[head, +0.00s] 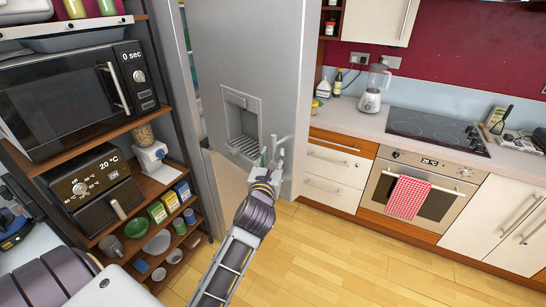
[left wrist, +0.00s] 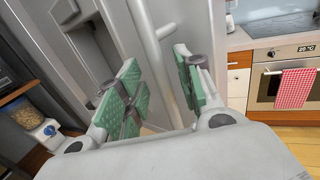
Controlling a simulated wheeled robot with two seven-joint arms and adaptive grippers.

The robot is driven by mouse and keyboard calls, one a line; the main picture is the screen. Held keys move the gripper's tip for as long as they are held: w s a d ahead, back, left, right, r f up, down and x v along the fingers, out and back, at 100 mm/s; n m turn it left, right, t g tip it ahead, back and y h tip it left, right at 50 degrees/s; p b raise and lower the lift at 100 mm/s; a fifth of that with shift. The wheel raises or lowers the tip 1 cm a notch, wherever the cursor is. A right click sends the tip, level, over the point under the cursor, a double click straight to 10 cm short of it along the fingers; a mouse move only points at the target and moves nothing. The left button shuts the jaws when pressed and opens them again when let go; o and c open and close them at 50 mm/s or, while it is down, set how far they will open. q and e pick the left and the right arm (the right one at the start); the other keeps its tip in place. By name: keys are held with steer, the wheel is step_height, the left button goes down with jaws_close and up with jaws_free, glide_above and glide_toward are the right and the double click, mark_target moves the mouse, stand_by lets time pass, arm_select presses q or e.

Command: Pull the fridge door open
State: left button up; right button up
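The grey fridge door (head: 255,55) with a water dispenser (head: 241,122) stands in the middle of the head view. My left gripper (head: 272,152) is at the lower right part of this door. In the left wrist view my gripper's two green-padded fingers (left wrist: 160,88) are spread apart. A pale vertical handle bar (left wrist: 152,45) runs down between them. I cannot tell if either finger touches it. A narrow gap (head: 194,75) left of the door shows what look like shelves with items. My right gripper is not in view.
A shelf unit on the left holds a microwave (head: 70,100), an air fryer (head: 90,190) and dishes. On the right are drawers (head: 335,165), an oven (head: 420,190) with a red checked towel (head: 407,197), and a blender (head: 375,88). The wooden floor (head: 330,260) in front is clear.

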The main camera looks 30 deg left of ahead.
arm_select(q)
steer(key=v, duration=0.6)
stand_by(0.3)
steer(key=shift+s, duration=0.1)
steer(key=shift+r, duration=0.15)
stand_by(0.4)
